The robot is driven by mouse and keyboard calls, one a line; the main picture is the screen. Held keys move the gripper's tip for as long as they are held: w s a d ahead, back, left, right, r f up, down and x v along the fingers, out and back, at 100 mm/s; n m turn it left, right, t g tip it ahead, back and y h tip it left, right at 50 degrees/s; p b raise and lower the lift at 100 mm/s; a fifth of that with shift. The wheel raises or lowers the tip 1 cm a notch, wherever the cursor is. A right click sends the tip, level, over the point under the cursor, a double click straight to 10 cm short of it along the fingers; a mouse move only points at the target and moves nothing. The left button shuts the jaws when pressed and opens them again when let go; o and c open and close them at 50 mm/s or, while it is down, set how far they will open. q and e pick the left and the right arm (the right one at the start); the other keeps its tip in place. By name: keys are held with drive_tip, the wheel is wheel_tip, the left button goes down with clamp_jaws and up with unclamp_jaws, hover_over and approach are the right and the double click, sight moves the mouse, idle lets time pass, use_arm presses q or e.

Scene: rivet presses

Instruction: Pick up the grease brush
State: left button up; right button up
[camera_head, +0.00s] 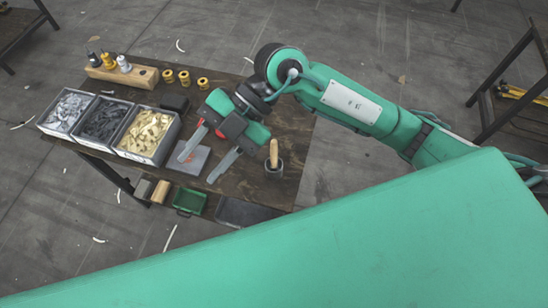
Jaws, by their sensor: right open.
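The grease brush (273,152) stands upright with its light wooden handle up in a small dark pot (274,170) near the table's right side. Its bristle end is hidden inside the pot. My right gripper (198,169) is open and empty, with its two grey fingers spread and pointing to the lower left. It is to the left of the brush and apart from it, over or near a flat grey plate (188,159); its height above the table is hard to tell. My left gripper is not in view.
Three bins (146,157) of small parts line the dark wooden table's (237,182) left side. A wooden block (122,71) with tools and several brass rings (184,78) are at the back. A green tray (189,201) sits low at the front.

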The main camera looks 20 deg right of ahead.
drive_tip(key=w+d+f+m+t+h, duration=0.2)
drive_tip(key=w+d+f+h, duration=0.2)
drive_tip(key=d+h, duration=0.15)
drive_tip(key=m+t+h, duration=0.3)
drive_tip(key=h, duration=0.3)
hover_over(274, 149)
drive_tip(key=w, duration=0.2)
drive_tip(key=f, duration=0.9)
drive_tip(key=shift+s+d, duration=0.25)
drive_tip(key=shift+d, duration=0.1)
drive_tip(key=shift+s+a+f+p, duration=0.1)
drive_tip(key=shift+f+p, duration=0.3)
drive_tip(key=shift+f, duration=0.05)
drive_tip(key=f, duration=0.1)
drive_tip(key=f+p, duration=0.1)
drive_tip(key=f, duration=0.1)
drive_tip(key=shift+s+a+f, duration=0.15)
drive_tip(key=shift+s+f, duration=0.1)
drive_tip(key=shift+f, duration=0.5)
drive_tip(key=shift+c, duration=0.2)
clamp_jaws()
